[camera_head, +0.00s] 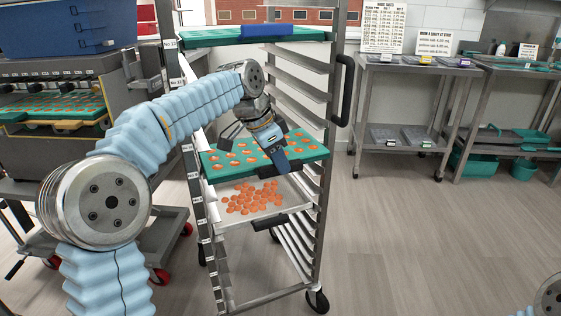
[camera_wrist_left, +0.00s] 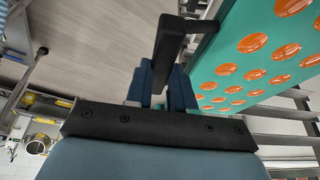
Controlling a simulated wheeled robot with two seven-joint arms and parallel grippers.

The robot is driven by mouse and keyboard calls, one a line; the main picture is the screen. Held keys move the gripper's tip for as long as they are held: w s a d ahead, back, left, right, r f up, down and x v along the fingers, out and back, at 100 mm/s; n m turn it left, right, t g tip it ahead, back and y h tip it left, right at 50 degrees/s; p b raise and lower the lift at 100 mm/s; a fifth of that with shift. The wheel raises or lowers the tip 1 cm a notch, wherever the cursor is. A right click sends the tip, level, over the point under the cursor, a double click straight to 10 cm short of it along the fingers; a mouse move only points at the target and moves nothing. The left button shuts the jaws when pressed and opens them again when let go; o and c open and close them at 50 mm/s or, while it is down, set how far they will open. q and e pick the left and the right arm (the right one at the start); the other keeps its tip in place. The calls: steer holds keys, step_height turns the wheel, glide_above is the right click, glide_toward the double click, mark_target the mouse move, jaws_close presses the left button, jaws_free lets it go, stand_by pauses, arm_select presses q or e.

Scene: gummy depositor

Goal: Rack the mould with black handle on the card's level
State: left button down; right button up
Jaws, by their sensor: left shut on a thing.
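The mould (camera_head: 243,164) is a teal sheet with rows of orange gummies, between the posts of the metal rack (camera_head: 325,190). My left gripper (camera_head: 279,160) is at its front edge. In the left wrist view, the blue fingers (camera_wrist_left: 168,88) are shut on the mould's black handle (camera_wrist_left: 171,40), and the teal sheet (camera_wrist_left: 240,50) extends to the right. I cannot tell whether the mould rests on the runners. A large white card (camera_head: 383,27) and a smaller one (camera_head: 434,43) stand on the right table; their text is too small to read. My right gripper is out of view.
A pale tray (camera_head: 225,192) of loose orange gummies sits just below the mould. A teal mould with a blue handle (camera_head: 270,30) occupies the rack's top. The depositor (camera_head: 60,85) stands left, a steel table (camera_head: 400,75) right. Open floor lies right of the rack.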

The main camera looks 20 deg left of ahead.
arm_select(q)
steer(key=shift+f, duration=0.15)
stand_by(0.5)
steer(key=c, duration=0.9)
jaws_free()
steer(key=v, duration=1.3)
steer(key=shift+a+r, duration=0.1)
steer(key=shift+r, duration=0.3)
